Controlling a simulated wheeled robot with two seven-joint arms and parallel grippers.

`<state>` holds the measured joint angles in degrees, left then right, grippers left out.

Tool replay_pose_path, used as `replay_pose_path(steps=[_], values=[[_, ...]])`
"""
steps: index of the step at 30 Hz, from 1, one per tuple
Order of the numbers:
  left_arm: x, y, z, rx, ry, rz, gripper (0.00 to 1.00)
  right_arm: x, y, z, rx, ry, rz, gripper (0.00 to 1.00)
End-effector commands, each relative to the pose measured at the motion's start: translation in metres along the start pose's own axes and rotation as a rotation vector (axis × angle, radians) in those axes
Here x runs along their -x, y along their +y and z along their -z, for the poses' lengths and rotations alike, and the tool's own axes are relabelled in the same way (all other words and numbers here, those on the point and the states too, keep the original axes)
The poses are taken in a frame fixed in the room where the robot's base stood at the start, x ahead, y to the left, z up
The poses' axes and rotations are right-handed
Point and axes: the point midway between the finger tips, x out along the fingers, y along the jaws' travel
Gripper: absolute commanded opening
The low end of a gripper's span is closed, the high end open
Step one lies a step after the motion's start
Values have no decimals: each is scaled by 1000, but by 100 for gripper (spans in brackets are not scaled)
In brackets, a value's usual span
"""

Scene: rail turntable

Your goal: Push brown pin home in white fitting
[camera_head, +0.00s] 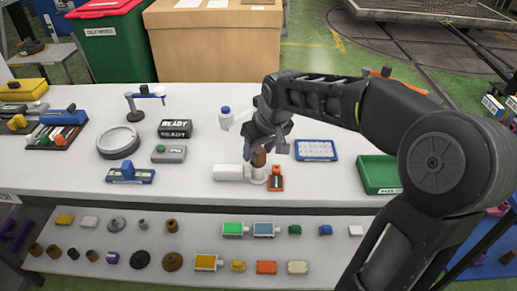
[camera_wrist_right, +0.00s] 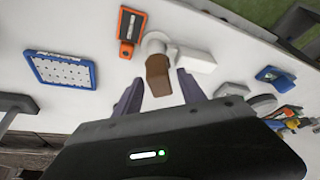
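The white fitting (camera_head: 232,172) lies on the white table, a block with a round upright socket at its right end. It also shows in the right wrist view (camera_wrist_right: 192,60). The brown pin (camera_head: 258,158) stands in the socket mouth, with much of its length showing above the rim. In the right wrist view the pin (camera_wrist_right: 158,76) lies between the two fingers. My right gripper (camera_wrist_right: 160,88) is open around the pin, with a gap visible on each side. In the head view the right gripper (camera_head: 262,148) partly hides the pin's top. My left gripper is not in view.
An orange-framed block (camera_head: 276,178) stands close right of the fitting. A blue-framed tray (camera_head: 316,150) and a green bin (camera_head: 378,174) are further right. A bottle with a blue cap (camera_head: 225,118) stands behind. A lower shelf (camera_head: 180,242) in front holds several small parts.

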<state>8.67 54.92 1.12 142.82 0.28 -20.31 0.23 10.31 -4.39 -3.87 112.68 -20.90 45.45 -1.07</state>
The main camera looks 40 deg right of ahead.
Motion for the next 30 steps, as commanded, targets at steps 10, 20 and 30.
replay_pose_path(steps=[10, 20, 30], values=[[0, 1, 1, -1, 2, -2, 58, 0, 0, -1, 0, -2, 0, 52], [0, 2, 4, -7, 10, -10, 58, 36, 0, 1, -1, 4, -1, 52], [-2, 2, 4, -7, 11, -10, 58, 77, 0, 0, 1, 0, 0, 52]])
